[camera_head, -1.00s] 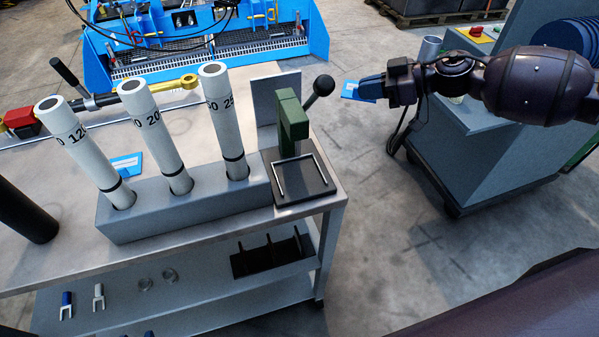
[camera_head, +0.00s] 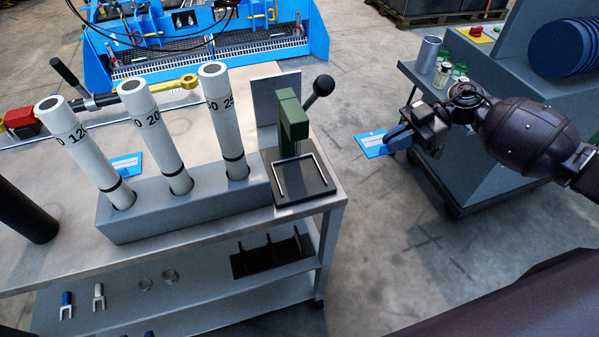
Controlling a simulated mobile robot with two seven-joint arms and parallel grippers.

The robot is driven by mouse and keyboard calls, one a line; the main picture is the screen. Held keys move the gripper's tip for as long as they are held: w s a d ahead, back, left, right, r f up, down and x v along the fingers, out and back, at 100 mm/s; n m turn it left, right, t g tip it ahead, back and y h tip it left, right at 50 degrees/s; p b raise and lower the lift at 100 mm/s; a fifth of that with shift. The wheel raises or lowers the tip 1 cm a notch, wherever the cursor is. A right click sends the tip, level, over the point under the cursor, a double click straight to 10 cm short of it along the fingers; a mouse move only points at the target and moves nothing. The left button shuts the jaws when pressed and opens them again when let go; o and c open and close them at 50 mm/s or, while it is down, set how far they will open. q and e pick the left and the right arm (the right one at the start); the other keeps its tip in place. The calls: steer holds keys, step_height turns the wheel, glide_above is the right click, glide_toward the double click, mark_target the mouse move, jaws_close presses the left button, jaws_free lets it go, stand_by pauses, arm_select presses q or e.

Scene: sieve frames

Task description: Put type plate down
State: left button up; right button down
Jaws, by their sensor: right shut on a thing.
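The type plate (camera_head: 371,144) is a small blue plate with pale printing. My right gripper (camera_head: 392,139) is shut on its right end and holds it in the air, between the table and the grey cabinet. Another blue plate (camera_head: 127,165) lies on the table (camera_head: 70,215), behind the tube block. My left gripper is not in view; a dark cylindrical part shows at the left edge.
Three white numbered tubes (camera_head: 154,140) stand tilted in a grey block (camera_head: 180,211). A green hand press (camera_head: 291,120) with a black-knobbed lever stands at the table's right corner. A grey cabinet (camera_head: 490,140) with jars is at right. Bare floor lies between.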

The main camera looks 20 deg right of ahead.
glide_above(312, 184)
steer(key=d, duration=0.2)
steer(key=shift+w+a+p, duration=0.1)
steer(key=shift+a+p, duration=0.05)
steer(key=shift+p, duration=0.15)
steer(key=shift+a+f, duration=0.95)
steer(key=shift+f, duration=0.6)
steer(key=shift+f, duration=0.15)
steer(key=c, duration=1.3)
jaws_free()
steer(key=shift+d+f, duration=0.1)
